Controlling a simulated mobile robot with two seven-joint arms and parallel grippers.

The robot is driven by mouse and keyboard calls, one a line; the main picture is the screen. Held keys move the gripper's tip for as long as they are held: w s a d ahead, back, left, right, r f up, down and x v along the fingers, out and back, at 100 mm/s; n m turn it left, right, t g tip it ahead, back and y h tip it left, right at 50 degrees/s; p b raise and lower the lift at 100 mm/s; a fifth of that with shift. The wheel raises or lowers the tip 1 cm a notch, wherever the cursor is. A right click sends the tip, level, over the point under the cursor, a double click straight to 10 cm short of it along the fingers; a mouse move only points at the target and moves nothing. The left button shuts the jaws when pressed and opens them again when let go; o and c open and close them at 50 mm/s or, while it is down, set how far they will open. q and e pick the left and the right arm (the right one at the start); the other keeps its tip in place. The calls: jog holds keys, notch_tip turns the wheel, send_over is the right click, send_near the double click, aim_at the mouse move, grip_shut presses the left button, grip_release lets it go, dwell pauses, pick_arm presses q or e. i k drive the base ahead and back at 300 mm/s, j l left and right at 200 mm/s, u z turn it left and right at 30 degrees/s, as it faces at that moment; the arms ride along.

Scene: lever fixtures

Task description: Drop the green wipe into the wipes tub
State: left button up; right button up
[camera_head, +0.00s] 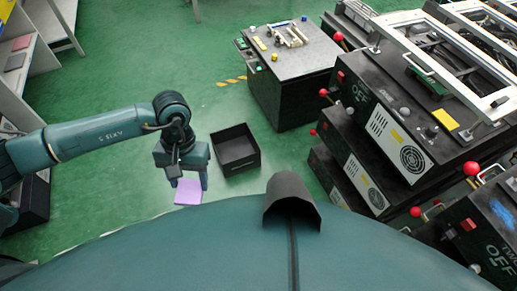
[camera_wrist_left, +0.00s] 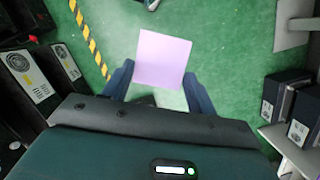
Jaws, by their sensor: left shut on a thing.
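My left gripper (camera_head: 190,183) points down, shut on a flat square wipe (camera_head: 188,193) that looks lilac, not green. In the left wrist view the wipe (camera_wrist_left: 163,60) sits between the two fingers (camera_wrist_left: 158,88). A black open-topped box (camera_head: 236,163), which may be the wipes tub, stands on the floor just right of the gripper. The gripper and wipe are beside it, not over it. The box looks empty. I see no clearly green wipe. My right gripper is not in view.
A dark machine cabinet (camera_head: 292,70) stands behind the box. Large black machines with red-knobbed levers (camera_head: 400,125) fill the right side. Pale shelves (camera_head: 20,75) stand at the left. Green floor (camera_head: 120,80) with a yellow-black stripe is open between.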

aim_at(234, 154)
jog(key=i+j+z, duration=0.1)
jog(key=z, duration=0.3)
jog(key=i+j+z, duration=0.1)
jog(key=z, duration=0.3)
jog(key=j+z, duration=0.35)
jog(key=i+j+z, duration=0.1)
jog(key=j+z, duration=0.45)
jog(key=j, duration=0.2)
jog(key=j+z, duration=0.2)
jog(key=j, duration=1.5)
